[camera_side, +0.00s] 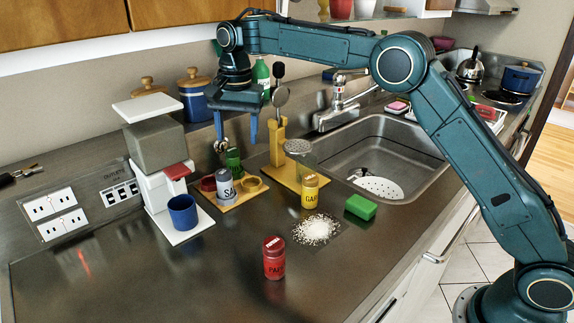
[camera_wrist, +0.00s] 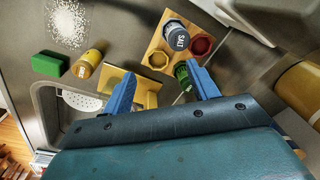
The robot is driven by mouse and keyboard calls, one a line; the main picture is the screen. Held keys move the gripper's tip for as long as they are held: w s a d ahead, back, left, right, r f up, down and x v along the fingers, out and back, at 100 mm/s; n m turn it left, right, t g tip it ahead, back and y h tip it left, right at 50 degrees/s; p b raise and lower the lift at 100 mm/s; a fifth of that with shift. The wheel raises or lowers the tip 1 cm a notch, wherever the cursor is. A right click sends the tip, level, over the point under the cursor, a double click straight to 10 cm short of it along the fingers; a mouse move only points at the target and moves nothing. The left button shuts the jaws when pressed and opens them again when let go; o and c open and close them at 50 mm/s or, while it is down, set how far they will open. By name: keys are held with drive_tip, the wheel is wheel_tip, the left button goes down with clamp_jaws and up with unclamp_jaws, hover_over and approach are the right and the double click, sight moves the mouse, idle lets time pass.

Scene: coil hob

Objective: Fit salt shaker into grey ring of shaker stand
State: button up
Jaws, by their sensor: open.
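The salt shaker (camera_side: 226,187), pale blue-grey with a dark "SALT" label, stands at the front spot of the shaker stand (camera_side: 241,196). It also shows in the wrist view (camera_wrist: 176,37). It looks upright at the grey ring's spot; its body hides the ring, so I cannot tell how deep it sits. The red ring (camera_wrist: 201,44) and yellow ring (camera_wrist: 157,60) are empty. A green shaker (camera_wrist: 183,74) stands at the remaining spot. My gripper (camera_side: 236,138) is open and empty above the stand's back side, apart from the salt shaker.
A yellow garlic shaker (camera_side: 310,190), a red paprika shaker (camera_side: 274,260), spilled white grains (camera_side: 316,230) and a green sponge (camera_side: 361,207) are on the counter. A blue mug (camera_side: 183,212) stands at the white machine, left of the stand. A yellow utensil holder (camera_side: 277,145) rises close right of my gripper.

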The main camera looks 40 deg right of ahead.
drive_tip(key=s+d+r+n+t, duration=0.1)
drive_tip(key=s+d+r+n, duration=0.2)
drive_tip(key=s, duration=0.4)
drive_tip(key=s+d+r+t, duration=0.1)
drive_tip(key=s+d+r, duration=0.1)
drive_tip(key=s+r, duration=0.35)
drive_tip(key=s+d+r+n+t, duration=0.1)
drive_tip(key=s+d+r+n, duration=0.15)
drive_tip(key=s, duration=0.55)
drive_tip(key=s+d+f+n, duration=0.1)
drive_tip(key=s+f, duration=0.1)
drive_tip(key=s, duration=0.5)
drive_tip(key=s+d+f+n+t, duration=0.1)
drive_tip(key=s+f+n, duration=0.1)
drive_tip(key=s, duration=0.4)
drive_tip(key=s+d+f+n, duration=0.1)
drive_tip(key=s+d+f, duration=0.1)
drive_tip(key=s+f, duration=0.2)
drive_tip(key=s, duration=0.3)
drive_tip(key=shift+s+t, duration=0.3)
drive_tip(key=shift+t, duration=0.1)
